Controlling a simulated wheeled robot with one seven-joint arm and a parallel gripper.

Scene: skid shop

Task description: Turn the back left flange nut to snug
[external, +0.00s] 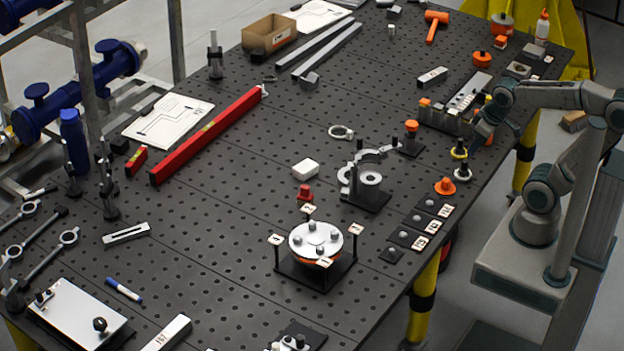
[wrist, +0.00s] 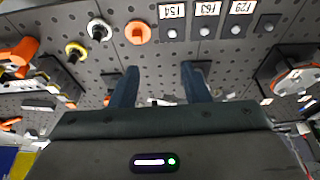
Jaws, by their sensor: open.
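The flange (external: 316,238) is a round silver disc with several nuts on it, on a dark square stand with small white labels on corner posts. I cannot tell for sure which nut is the back left one, nor how tight any is. The flange also shows, cut off, at the right of the wrist view (wrist: 296,82). My gripper (external: 482,132) is far to the right of and behind the flange, near the table's right edge. In the wrist view its two blue fingers (wrist: 160,80) are apart with nothing between them.
A grey clamp fixture (external: 366,190) and a red knob piece (external: 305,192) stand behind the flange. Labelled pads (external: 421,221) lie along the right edge. An orange knob (external: 445,186) and a rack (external: 455,112) are near my gripper. Bare table lies left of the flange.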

